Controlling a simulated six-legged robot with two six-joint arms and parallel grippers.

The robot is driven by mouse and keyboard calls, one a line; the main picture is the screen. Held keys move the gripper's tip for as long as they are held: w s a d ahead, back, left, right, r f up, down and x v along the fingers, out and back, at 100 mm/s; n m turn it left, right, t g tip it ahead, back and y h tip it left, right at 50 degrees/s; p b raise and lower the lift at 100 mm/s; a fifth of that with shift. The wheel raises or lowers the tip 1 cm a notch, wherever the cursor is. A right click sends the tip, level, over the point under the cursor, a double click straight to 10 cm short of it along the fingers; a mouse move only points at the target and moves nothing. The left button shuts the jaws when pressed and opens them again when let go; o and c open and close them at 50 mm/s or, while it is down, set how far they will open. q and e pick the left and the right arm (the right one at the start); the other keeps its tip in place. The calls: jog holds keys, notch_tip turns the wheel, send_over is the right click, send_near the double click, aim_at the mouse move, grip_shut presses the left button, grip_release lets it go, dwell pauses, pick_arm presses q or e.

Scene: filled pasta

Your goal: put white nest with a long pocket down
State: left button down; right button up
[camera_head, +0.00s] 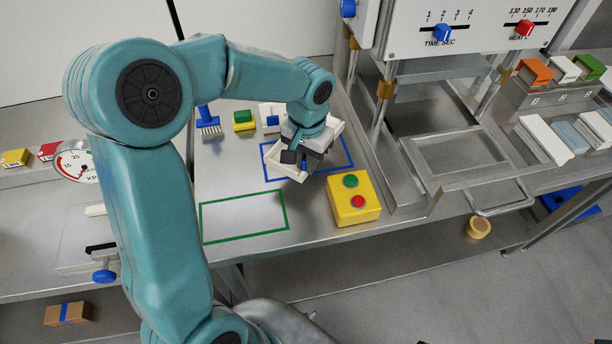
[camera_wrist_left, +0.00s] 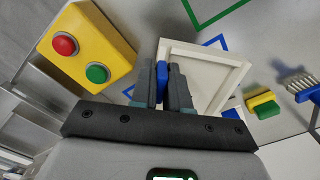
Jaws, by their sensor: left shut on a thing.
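The white nest (camera_head: 280,165) is a shallow, raised-rim tray over the blue outline (camera_head: 354,164) on the steel bench. My left gripper (camera_head: 303,160) is shut on its blue grip, which shows between the fingers in the left wrist view (camera_wrist_left: 161,78). In that view the nest (camera_wrist_left: 205,66) extends away from the fingers, turned relative to the blue outline (camera_wrist_left: 218,42). My gripper and wrist hide part of its inside, so its pocket's shape is unclear. I cannot tell whether its underside touches the bench. My right gripper is not in view.
A yellow box (camera_head: 352,203) with green and red buttons stands close to the right of the nest. The green outline (camera_head: 244,217) at front left is empty. A blue brush (camera_head: 208,120) and a green-yellow block (camera_head: 243,121) lie behind. The press (camera_head: 465,150) stands right.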

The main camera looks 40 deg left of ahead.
pick_arm(q)
jog(key=f, duration=0.2)
jog(key=w+f, duration=0.1)
jog(key=f, duration=0.1)
jog(key=shift+w, duration=0.15)
jog(key=f, duration=0.1)
jog(key=s+f, duration=0.1)
jog(key=f, duration=0.1)
jog(key=shift+w+f, duration=0.25)
jog(key=shift+w, duration=0.2)
jog(key=shift+s, duration=0.35)
jog(key=c, duration=1.2)
grip_release()
jog(key=shift+w, duration=0.1)
jog(key=shift+o, duration=0.4)
jog(key=shift+w+f, duration=0.15)
jog(key=shift+s+r, duration=0.25)
jog(key=shift+r, duration=0.05)
jog(key=shift+w+r, duration=0.1)
jog(key=shift+r, duration=0.15)
notch_tip(320, 180, up, 11)
jog(key=shift+w+f, duration=0.1)
jog(key=shift+w, duration=0.05)
jog(key=shift+s+r, duration=0.2)
jog(key=shift+r, duration=0.2)
